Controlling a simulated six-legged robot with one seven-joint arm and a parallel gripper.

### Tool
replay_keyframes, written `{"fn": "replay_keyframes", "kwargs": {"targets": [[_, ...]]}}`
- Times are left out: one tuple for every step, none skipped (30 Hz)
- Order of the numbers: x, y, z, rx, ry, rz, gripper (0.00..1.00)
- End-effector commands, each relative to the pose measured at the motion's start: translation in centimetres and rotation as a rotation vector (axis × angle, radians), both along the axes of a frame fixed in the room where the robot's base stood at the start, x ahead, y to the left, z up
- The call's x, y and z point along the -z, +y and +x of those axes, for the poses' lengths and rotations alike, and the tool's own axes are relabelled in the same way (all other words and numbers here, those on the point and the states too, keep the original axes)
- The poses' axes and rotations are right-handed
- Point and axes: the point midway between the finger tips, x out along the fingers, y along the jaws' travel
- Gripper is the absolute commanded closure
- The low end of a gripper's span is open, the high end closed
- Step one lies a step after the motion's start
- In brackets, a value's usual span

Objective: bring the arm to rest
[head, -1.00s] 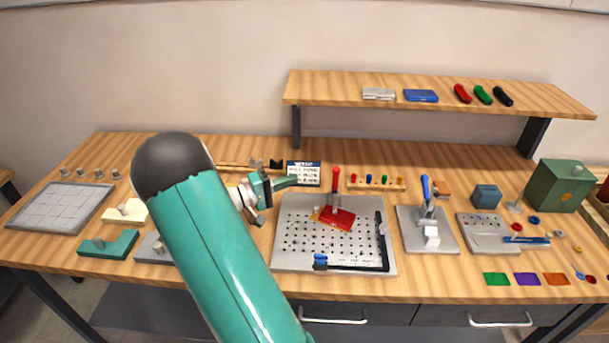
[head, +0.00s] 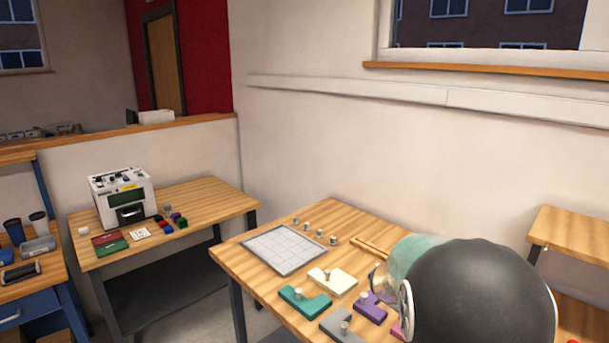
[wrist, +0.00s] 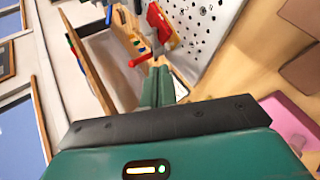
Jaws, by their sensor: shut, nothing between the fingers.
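My gripper (wrist: 158,78) shows in the wrist view, its two teal fingers together with nothing between them. It points over the workbench toward a red clamp (wrist: 160,28) and a perforated metal plate (wrist: 207,22), apart from both as far as I can tell. In the head view my arm's black-capped joint and a teal link fill the lower right, and the gripper is hidden there.
The workbench (head: 236,261) carries a gridded plate (head: 284,249), a teal block (head: 304,303), a cream block (head: 332,282), a grey block (head: 341,326) and a purple block (head: 371,308) near my arm. A white machine (head: 121,198) stands on a side table (head: 215,197) at left.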

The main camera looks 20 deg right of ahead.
Motion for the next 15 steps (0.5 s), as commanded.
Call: {"fn": "replay_keyframes", "kwargs": {"targets": [[-0.7, 1.8, -0.2, -0.023, -0.045, 0.06, 1.0], [-0.9, 2.8, -0.2, -0.037, -0.068, 0.097, 1.0], [-1.2, 4.2, -0.3, -0.059, -0.098, 0.146, 1.0], [-1.5, 5.2, -0.4, -0.076, -0.121, 0.182, 1.0], [-1.7, 6.3, -0.5, -0.095, -0.144, 0.218, 1.0], [-2.0, 7.6, -0.6, -0.121, -0.175, 0.264, 1.0], [-2.2, 8.7, -0.7, -0.142, -0.197, 0.298, 1.0], [-2.5, 9.8, -0.8, -0.166, -0.221, 0.331, 1.0], [-2.9, 11.2, -0.9, -0.197, -0.252, 0.373, 1.0], [-3.1, 12.3, -1.0, -0.222, -0.276, 0.405, 1.0], [-3.4, 13.3, -1.2, -0.247, -0.3, 0.434, 1.0], [-3.8, 14.7, -1.3, -0.281, -0.332, 0.475, 1.0], [-4.0, 15.8, -1.5, -0.308, -0.355, 0.504, 1.0], [-4.4, 16.9, -1.6, -0.338, -0.379, 0.531, 1.0], [-4.7, 18.3, -1.9, -0.377, -0.41, 0.567, 1.0]]}}
